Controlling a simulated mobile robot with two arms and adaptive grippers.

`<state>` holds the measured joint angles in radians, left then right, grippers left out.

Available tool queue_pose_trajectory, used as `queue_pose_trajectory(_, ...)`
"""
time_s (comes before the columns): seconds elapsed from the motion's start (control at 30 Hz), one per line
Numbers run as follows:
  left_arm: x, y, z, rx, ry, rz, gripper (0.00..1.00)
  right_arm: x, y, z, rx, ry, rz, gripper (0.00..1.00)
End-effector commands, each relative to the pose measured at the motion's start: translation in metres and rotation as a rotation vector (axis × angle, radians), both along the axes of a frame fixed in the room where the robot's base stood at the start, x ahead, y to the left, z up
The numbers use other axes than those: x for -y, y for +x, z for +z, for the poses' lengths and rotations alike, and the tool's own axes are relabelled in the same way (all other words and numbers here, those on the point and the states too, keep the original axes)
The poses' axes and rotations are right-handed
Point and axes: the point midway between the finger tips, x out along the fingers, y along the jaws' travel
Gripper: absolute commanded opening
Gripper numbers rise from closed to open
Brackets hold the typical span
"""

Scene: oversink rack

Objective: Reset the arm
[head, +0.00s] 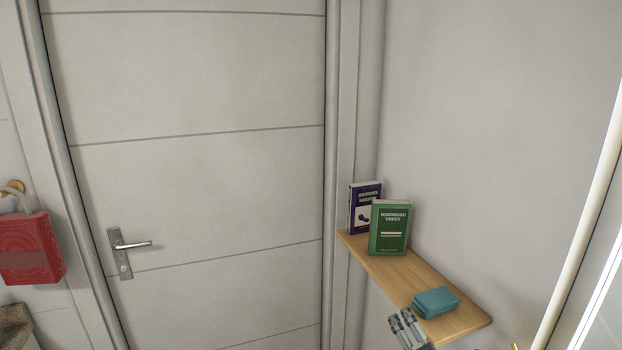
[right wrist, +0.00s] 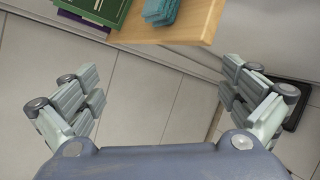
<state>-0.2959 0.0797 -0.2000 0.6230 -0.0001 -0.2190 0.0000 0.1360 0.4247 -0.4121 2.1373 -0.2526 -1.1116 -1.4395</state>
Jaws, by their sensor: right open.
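My right gripper (head: 408,328) shows at the bottom of the head view, at the front edge of a wooden shelf, beside a teal block-like item (head: 436,302). In the right wrist view the same gripper (right wrist: 162,90) has its fingers wide apart with nothing between them. The shelf edge (right wrist: 205,22) and the teal item (right wrist: 161,10) lie beyond the fingertips there. My left gripper is in neither view.
The wooden shelf (head: 408,273) on the right wall holds a green book (head: 390,228) and a purple book (head: 362,203), both upright. A closed white door (head: 200,190) with a metal handle (head: 128,246) fills the middle. A red bag-like item (head: 28,250) hangs at left.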

Motion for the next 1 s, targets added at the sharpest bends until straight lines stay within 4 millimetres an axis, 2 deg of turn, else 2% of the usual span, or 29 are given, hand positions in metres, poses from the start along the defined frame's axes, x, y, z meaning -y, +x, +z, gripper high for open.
queue_pose_trajectory(0.03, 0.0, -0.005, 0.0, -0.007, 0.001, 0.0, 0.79, -0.002, -0.021, -0.023, -0.06, 0.137, -0.06, 1.0)
queue_pose_trajectory(0.1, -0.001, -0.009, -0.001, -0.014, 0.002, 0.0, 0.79, -0.003, -0.052, -0.052, -0.141, 0.343, -0.173, 1.0)
queue_pose_trajectory(0.3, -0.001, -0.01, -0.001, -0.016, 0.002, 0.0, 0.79, -0.004, -0.148, -0.116, -0.346, 0.863, -0.588, 1.0)
queue_pose_trajectory(0.4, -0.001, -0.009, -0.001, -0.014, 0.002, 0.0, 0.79, -0.005, -0.189, -0.135, -0.412, 1.041, -0.792, 1.0)
queue_pose_trajectory(0.6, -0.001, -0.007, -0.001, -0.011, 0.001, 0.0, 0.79, -0.006, -0.256, -0.156, -0.482, 1.268, -1.137, 1.0)
queue_pose_trajectory(0.8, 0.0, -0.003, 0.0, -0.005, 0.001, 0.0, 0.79, -0.007, -0.311, -0.167, -0.507, 1.407, -1.447, 1.0)
queue_pose_trajectory(0.83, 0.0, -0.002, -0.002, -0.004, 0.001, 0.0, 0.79, -0.007, -0.304, -0.179, -0.507, 1.399, -1.435, 1.0)
queue_pose_trajectory(1.0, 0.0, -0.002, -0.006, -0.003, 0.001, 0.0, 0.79, -0.009, -0.294, -0.225, -0.518, 1.383, -1.439, 1.0)
